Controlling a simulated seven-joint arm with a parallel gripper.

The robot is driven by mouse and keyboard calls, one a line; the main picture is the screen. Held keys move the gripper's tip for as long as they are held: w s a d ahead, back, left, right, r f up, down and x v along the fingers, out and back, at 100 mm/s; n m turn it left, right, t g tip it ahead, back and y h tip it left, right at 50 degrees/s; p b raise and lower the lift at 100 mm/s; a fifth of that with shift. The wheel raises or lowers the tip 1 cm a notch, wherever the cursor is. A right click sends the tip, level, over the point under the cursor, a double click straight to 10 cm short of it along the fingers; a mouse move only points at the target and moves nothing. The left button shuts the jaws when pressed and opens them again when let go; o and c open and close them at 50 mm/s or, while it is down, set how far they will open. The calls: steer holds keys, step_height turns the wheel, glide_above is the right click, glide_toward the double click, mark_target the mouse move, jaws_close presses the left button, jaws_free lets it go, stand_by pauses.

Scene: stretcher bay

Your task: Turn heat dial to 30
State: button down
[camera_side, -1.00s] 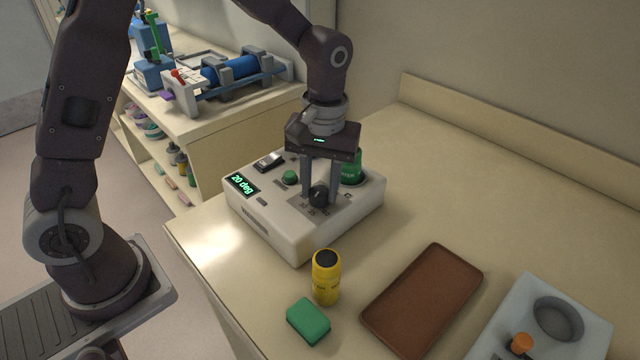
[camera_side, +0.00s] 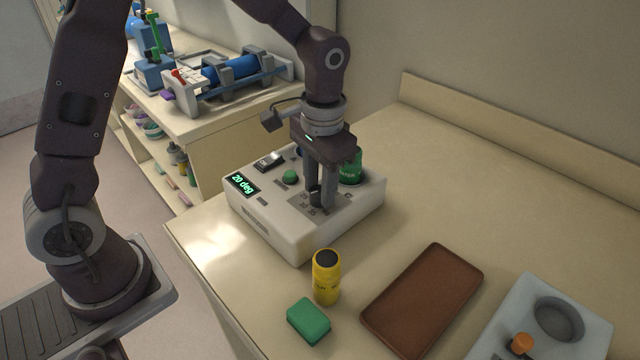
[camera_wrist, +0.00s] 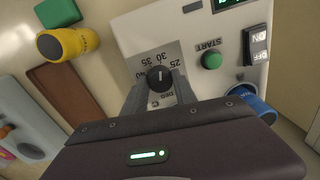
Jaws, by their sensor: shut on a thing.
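The white heater unit (camera_side: 250,215) sits on the counter, its display (camera_side: 243,184) reading "20 deg". Its black heat dial (camera_wrist: 159,78) has a white pointer line and is ringed by printed numbers; 25, 30, 35 and 40 are partly readable in the wrist view. The line stands nearly upright in that view, roughly toward 30; the exact mark is unclear. My gripper (camera_side: 317,195) points down over the unit, its fingers shut on the dial from two sides. In the side view the fingers hide much of the dial.
The unit also bears a green START button (camera_wrist: 211,60), an ON/OFF switch (camera_wrist: 257,45) and a green can (camera_side: 352,167). The counter's back right is clear.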

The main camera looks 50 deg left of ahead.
steer(key=shift+m, duration=0.6)
steer(key=c, duration=1)
jaws_free()
step_height(320, 180, up, 7)
steer(key=shift+d+r, duration=0.1)
steer(key=shift+d, duration=0.05)
steer(key=s+a+r+n+t, duration=0.1)
steer(key=s+a+r+t, duration=0.1)
steer(key=s, duration=0.8)
steer(key=s+a+r+n+t, duration=0.1)
steer(key=s+r+t, duration=0.2)
steer(key=s, duration=0.7)
step_height(320, 180, up, 2)
steer(key=shift+s+a+r+t+h, duration=0.1)
steer(key=shift+s+a+t+h, duration=0.2)
steer(key=shift+s+a, duration=0.1)
